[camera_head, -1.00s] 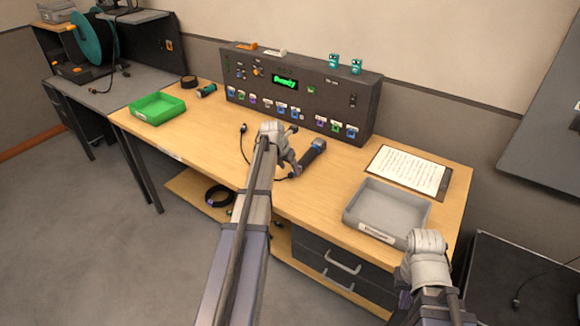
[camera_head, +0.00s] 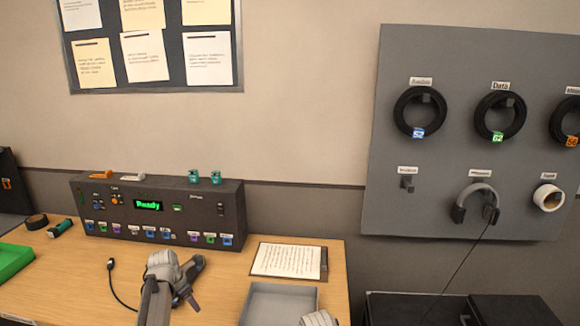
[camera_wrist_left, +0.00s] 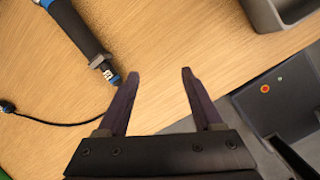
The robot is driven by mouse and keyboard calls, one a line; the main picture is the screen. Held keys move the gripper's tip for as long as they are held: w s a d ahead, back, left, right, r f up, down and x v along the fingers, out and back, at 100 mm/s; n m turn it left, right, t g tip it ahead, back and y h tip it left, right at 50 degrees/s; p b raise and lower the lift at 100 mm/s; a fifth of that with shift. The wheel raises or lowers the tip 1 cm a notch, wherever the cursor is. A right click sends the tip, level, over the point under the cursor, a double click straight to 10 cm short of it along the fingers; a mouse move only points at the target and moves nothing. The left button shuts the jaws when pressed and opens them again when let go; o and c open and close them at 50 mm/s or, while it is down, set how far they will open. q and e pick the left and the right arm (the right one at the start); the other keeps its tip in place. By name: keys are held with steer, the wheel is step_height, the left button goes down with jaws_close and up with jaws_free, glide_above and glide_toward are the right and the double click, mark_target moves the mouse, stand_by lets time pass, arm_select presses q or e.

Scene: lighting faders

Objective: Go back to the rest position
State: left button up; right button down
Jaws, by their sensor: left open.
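My left gripper (camera_head: 187,287) is over the wooden desk, in front of the control panel, in the head view. In the left wrist view its two fingers (camera_wrist_left: 158,88) are spread with nothing between them. A dark handheld tool with a blue end (camera_wrist_left: 80,32) lies on the desk just beyond and left of the fingers, apart from them. Of my right arm (camera_head: 318,318), only a pale part shows at the bottom edge of the head view; its fingers are out of frame.
The control panel (camera_head: 160,212) with a green "Ready" display stands at the back of the desk (camera_head: 65,275). A grey tray (camera_head: 280,290), a clipboard (camera_head: 288,260) and a green tray (camera_head: 12,262) are on the desk. A wall board (camera_head: 440,150) holds cables and headphones.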

arm_select(q)
steer(key=s+d+m, duration=0.3)
steer(key=d+m, duration=0.2)
steer(key=d, duration=0.1)
steer(key=s+d+m+g, duration=0.1)
steer(key=s+d+m, duration=0.3)
steer(key=d+m, duration=0.2)
steer(key=s+d+f+m+g, duration=0.1)
steer(key=s+d+m, duration=0.3)
steer(key=d+m, duration=0.1)
steer(key=shift+s+d, duration=0.15)
steer(key=shift+d, duration=0.7)
steer(key=s+d+m+g+y, duration=0.1)
steer(key=s+d+m+y, duration=0.1)
steer(key=s+d+m, duration=0.7)
steer(key=s+m, duration=0.4)
steer(key=m, duration=0.3)
steer(key=shift+s+g, duration=0.15)
steer(key=shift+g, duration=0.25)
